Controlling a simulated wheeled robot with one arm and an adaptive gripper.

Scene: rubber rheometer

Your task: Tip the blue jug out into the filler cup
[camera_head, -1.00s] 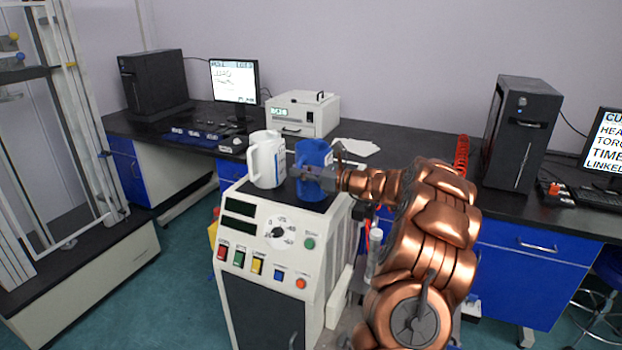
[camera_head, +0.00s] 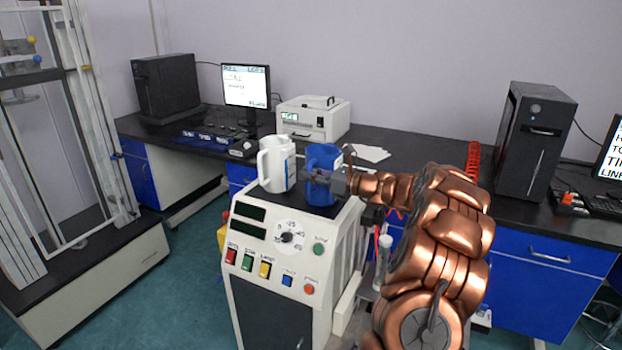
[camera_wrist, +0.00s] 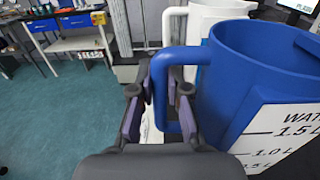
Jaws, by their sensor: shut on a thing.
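The blue jug (camera_head: 321,160) stands upright on the black top of the white machine, and it fills the right of the wrist view (camera_wrist: 225,100), with a white label and a volume scale. My gripper (camera_head: 322,177) is at the jug's near side; in the wrist view (camera_wrist: 160,110) its fingers are shut on the jug's blue handle. A white jug (camera_head: 277,164) stands just left of the blue one and shows behind it in the wrist view (camera_wrist: 206,18). I cannot make out a filler cup by that name.
The white machine (camera_head: 265,275) has dials and coloured buttons on its front. Behind it a black bench (camera_head: 400,160) holds a white instrument (camera_head: 313,118), a monitor (camera_head: 246,87) and a computer tower (camera_head: 535,140). A tall frame (camera_head: 75,120) stands at the left.

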